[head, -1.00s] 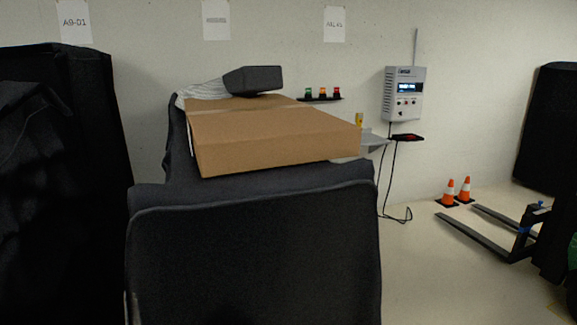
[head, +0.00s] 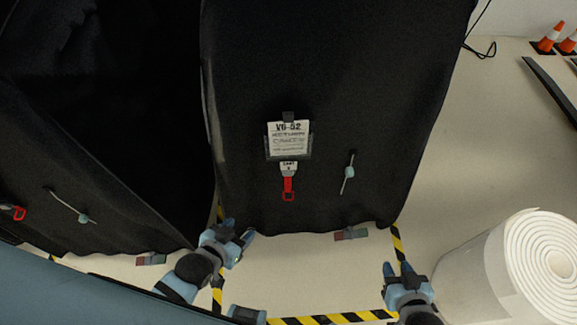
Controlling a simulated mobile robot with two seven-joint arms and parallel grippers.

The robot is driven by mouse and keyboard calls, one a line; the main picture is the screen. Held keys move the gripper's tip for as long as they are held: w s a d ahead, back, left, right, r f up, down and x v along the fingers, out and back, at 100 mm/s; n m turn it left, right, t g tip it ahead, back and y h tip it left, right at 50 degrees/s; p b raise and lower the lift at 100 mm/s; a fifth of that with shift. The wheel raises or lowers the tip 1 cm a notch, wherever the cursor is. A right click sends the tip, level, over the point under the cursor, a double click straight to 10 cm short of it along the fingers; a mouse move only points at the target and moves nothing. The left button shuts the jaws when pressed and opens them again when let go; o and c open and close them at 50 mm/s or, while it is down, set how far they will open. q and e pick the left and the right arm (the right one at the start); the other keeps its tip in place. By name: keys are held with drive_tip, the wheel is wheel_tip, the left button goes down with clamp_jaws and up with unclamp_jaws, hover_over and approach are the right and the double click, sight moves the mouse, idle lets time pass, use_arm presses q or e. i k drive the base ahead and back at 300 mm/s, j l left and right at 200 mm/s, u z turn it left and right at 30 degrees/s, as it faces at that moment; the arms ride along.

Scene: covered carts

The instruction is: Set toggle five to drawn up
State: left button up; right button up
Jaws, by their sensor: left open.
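A pale blue-green toggle (head: 349,172) sits on a thin cord on the front of the black-covered cart (head: 330,80), right of its tag. The cord shows above and below it. A second pale toggle (head: 83,218) is on a slanting cord on the left cover (head: 110,130). I cannot read which toggle is number five. My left gripper (head: 240,229) is open and empty, low in front of the gap between the covers, apart from both toggles. My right gripper (head: 397,267) has its fingers apart and is empty, near the cart's lower right corner.
A label holder (head: 288,140) reading V6-52 hangs above a red pull tag (head: 288,188). Another red tag (head: 14,212) is at far left. Yellow-black tape (head: 340,318) marks the floor.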

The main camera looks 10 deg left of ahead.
sight(84, 218)
drive_tip(key=u, duration=2.35)
